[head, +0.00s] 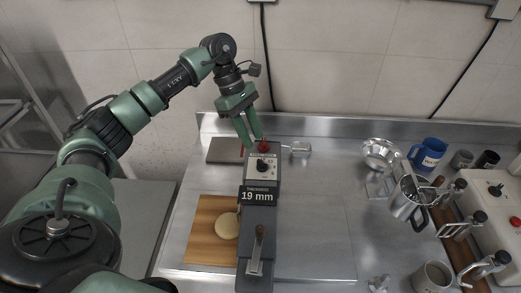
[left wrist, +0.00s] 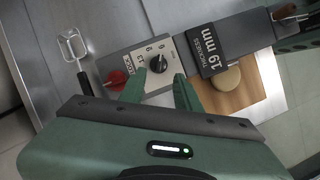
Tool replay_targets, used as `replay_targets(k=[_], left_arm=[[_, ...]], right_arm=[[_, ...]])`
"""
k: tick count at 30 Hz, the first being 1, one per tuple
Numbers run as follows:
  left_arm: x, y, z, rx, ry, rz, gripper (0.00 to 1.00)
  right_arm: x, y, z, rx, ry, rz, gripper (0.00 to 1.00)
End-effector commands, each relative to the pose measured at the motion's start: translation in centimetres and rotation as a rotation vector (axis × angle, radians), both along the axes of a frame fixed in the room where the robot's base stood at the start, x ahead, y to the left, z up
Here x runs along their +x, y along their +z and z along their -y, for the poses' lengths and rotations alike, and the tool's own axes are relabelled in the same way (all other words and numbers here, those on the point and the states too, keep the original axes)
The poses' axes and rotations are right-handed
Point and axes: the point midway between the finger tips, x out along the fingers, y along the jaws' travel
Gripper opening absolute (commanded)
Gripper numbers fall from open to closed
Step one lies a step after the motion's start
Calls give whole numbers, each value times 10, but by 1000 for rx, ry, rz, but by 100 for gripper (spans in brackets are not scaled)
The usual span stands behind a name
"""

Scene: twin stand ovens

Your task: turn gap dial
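The gap dial (head: 262,164) is a black knob on a white numbered plate on top of a dark grey machine (head: 245,270). The dial (left wrist: 158,62) also shows in the left wrist view, beyond my fingertips. A sign on the machine (head: 257,196) reads "THICKNESS 19 mm". My left gripper (head: 254,141) is above the machine's far end, close to a red knob (head: 264,147). In the left wrist view my left gripper (left wrist: 158,79) is open and empty, its two fingers apart on either side of the dial's line. Contact with the dial cannot be made out. My right gripper is not in view.
Pale round dough (head: 227,226) lies on a wooden board (head: 203,248) left of the machine. A lever (head: 255,252) stands at the machine's near end. A metal bowl (head: 380,153), blue mug (head: 428,153) and steel pitcher (head: 405,203) stand right. The steel counter between is mostly clear.

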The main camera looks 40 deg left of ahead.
Motion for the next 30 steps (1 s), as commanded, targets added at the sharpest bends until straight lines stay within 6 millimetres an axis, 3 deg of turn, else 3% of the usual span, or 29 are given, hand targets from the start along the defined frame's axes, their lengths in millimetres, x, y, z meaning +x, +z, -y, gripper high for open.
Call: replay_targets(k=[7, 18, 29, 30], left_arm=[[-1, -20, 8, -1, -1, -5, 33], [0, -68, 28, -2, -1, -3, 33], [0, -75, 31, -2, 0, 0, 33], [0, -75, 30, -2, 0, 0, 22]], right_arm=[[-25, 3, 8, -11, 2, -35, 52], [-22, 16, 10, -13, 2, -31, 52], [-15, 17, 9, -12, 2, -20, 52], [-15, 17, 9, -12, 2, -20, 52]])
